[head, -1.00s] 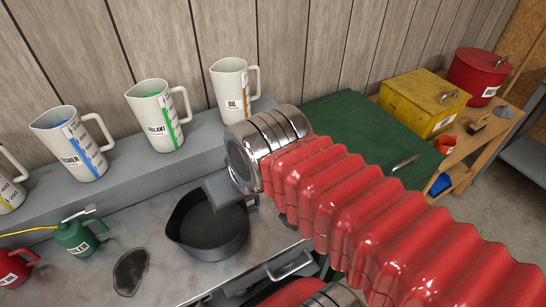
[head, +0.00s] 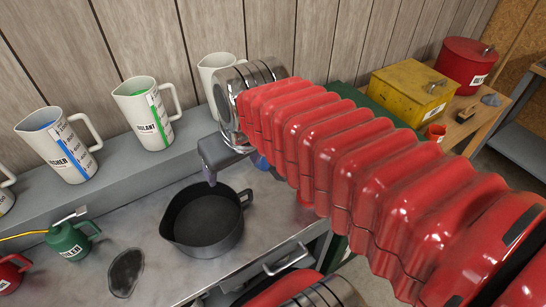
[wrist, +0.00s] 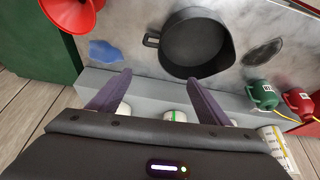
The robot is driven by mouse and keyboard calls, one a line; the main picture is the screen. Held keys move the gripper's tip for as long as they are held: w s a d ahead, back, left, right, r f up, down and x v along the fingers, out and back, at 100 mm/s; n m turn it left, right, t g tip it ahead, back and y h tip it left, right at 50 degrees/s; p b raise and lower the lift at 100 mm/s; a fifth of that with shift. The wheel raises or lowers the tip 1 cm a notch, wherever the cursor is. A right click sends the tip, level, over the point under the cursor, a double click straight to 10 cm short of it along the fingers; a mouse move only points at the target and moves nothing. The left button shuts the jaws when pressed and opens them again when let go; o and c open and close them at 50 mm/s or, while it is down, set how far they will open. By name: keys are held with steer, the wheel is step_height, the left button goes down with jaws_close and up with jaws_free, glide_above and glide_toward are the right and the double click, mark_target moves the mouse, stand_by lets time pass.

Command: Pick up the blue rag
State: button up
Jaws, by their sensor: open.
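The blue rag (wrist: 104,52) lies crumpled and flat on the grey metal bench, left of the black pan in the wrist view. In the head view only a small blue bit of it (head: 262,163) shows beside my gripper; my arm hides the rest. My gripper (wrist: 158,77) is open and empty, its two purple-grey fingers spread apart. The rag appears beyond the left fingertip in the wrist view, apart from it. In the head view my gripper (head: 210,177) hangs above the bench near the pan's far rim.
The black pan (head: 204,222) stands beside the rag. White jugs (head: 145,115) line the raised back ledge. A green oil can (head: 70,240) and a dark flat patch (head: 126,272) are at left. A red funnel (wrist: 72,12) is near the rag.

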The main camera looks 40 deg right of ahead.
steer(key=o, duration=0.7)
steer(key=w+d+f+g, duration=0.1)
steer(key=w+d, duration=0.6)
steer(key=d, duration=0.2)
steer(key=shift+w+g, duration=0.25)
steer(key=shift+g, duration=0.15)
steer(key=g, duration=0.2)
glide_above(263, 165)
steer(key=d, duration=0.5)
steer(key=f, duration=0.4)
steer(key=shift+s+f, duration=0.2)
steer(key=shift+f, duration=0.15)
steer(key=shift+f, duration=0.1)
steer(key=f, duration=0.5)
steer(key=w+f, duration=0.1)
steer(key=f, duration=0.2)
steer(key=shift+f, duration=0.2)
steer(key=shift+f, duration=0.1)
steer(key=f, duration=0.4)
steer(key=shift+a, duration=0.2)
steer(key=shift+w+f, duration=0.15)
steer(key=shift+f, duration=0.35)
steer(key=shift+c, duration=0.5)
